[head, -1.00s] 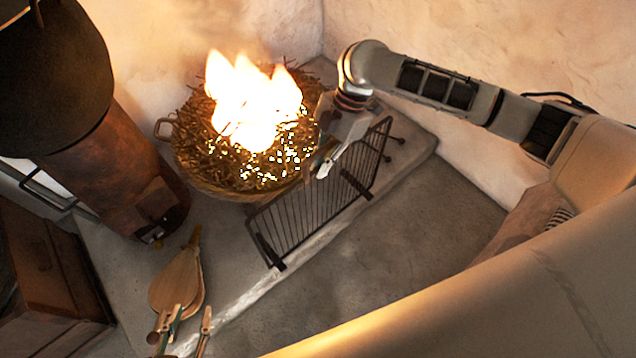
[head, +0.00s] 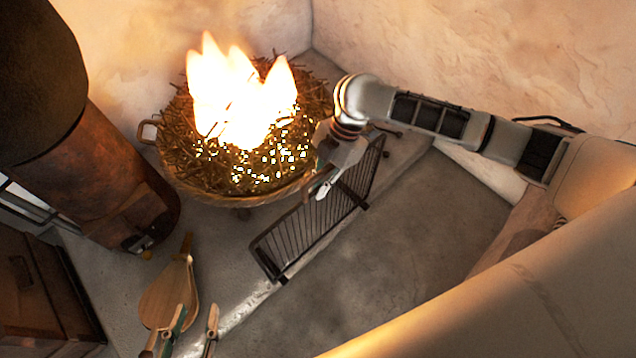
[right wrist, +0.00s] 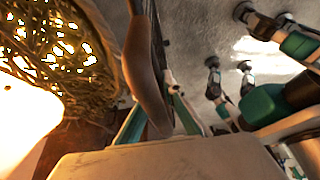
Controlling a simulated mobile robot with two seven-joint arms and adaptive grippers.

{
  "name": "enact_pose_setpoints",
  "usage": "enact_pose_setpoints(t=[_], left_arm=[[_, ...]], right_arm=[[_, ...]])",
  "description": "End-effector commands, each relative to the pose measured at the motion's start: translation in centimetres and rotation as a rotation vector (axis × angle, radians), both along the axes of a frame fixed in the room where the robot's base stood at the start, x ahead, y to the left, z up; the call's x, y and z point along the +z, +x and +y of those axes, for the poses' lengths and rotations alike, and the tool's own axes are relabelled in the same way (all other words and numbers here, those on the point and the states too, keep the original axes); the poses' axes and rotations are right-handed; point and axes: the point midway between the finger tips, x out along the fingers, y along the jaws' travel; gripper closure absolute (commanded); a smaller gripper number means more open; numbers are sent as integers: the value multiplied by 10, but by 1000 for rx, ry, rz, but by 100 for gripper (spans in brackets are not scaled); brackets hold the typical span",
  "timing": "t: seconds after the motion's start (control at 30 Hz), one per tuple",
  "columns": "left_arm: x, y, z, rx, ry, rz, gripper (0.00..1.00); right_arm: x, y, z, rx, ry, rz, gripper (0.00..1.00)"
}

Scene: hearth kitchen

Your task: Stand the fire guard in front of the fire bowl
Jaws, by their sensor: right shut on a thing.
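The fire bowl (head: 182,180) is a round basket-like vessel heaped with twigs and burning with tall flames. The fire guard (head: 318,222) is a dark barred metal screen in front and to the right of it, set diagonally along the hearth edge. My right gripper (head: 319,188) is shut on the guard's upper middle. In the right wrist view a brown curved handle (right wrist: 147,75) is between its fingers, with the bowl (right wrist: 100,45) close on the left. Whether the guard's feet touch the hearth is unclear. My left gripper (head: 192,330) is open at the bottom, beside the bellows.
Wooden bellows (head: 168,292) lie on the stone hearth (head: 220,270). A rusty stove (head: 105,180) stands at left, above a dark wooden chest (head: 40,300). Plastered walls close the back and right. The grey floor (head: 400,240) right of the guard is clear.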

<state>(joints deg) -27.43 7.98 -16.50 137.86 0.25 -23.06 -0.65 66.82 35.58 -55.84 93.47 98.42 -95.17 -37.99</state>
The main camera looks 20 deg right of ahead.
Motion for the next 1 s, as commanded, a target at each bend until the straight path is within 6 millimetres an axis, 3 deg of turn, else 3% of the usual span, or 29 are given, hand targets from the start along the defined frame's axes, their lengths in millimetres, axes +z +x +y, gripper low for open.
enact_pose_setpoints(t=[0.27,0.3,0.37,0.73,0.87,1.0], left_arm=[[1,-1,1,-1,3,-1,67],[0,-2,2,-2,5,3,67],[-3,-3,2,-3,8,7,67],[-8,-6,3,-12,17,17,67],[2,-1,4,-11,21,-3,67],[10,4,9,-11,43,-17,67]], right_arm=[[3,2,1,-1,2,-7,100],[1,1,0,0,-1,-4,87],[1,1,0,0,-1,-4,75],[2,1,0,0,-1,-3,75],[17,5,-6,-1,-4,-10,75],[46,9,-15,-1,-3,-15,75]])
